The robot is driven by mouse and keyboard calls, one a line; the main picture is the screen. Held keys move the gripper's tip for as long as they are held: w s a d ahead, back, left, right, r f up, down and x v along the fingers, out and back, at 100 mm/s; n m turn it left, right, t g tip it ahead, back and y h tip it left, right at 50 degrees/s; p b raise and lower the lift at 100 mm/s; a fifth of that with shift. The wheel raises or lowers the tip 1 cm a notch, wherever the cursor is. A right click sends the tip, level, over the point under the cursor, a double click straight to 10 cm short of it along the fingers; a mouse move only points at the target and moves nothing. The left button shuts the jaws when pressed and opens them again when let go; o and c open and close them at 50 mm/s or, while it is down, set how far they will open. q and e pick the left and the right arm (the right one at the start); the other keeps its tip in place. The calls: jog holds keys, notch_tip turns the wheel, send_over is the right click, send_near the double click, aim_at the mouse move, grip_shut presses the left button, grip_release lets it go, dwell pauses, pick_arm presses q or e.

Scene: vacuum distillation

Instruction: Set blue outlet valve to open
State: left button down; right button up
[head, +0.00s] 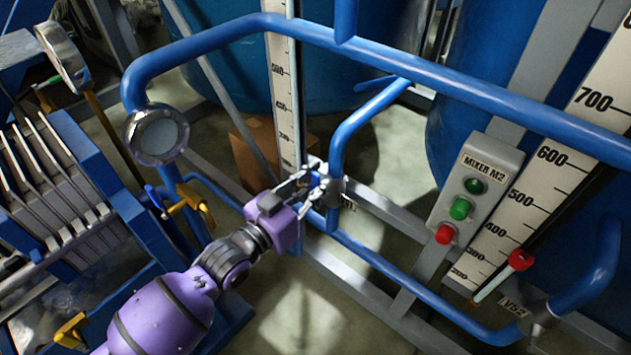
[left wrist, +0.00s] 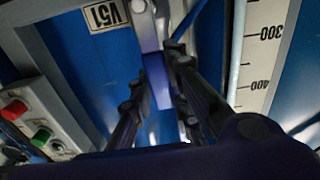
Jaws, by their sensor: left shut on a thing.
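My left gripper (head: 318,183) reaches in from the lower left to a grey metal valve body (head: 333,192) on the blue pipework. In the left wrist view, the blue valve handle (left wrist: 157,82) stands between the two dark fingers of my left gripper (left wrist: 155,105), which is shut on it. A "V51" label (left wrist: 107,15) shows beside the valve there. In the head view the fingers and pipe hide most of the handle, so its exact angle is hard to tell. My right gripper is in neither view.
Blue pipes (head: 450,82) run above and beside the gripper. A round gauge (head: 157,134) is at left. The Mixer M2 box (head: 474,195) has green and red buttons. A red-handled valve (head: 520,260) is at lower right. Yellow handles (head: 190,197) sit left of the wrist.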

pick_arm(q)
jog(key=c, duration=1.6)
grip_release()
jog(key=shift+c, duration=0.2)
jog(key=v, duration=1.2)
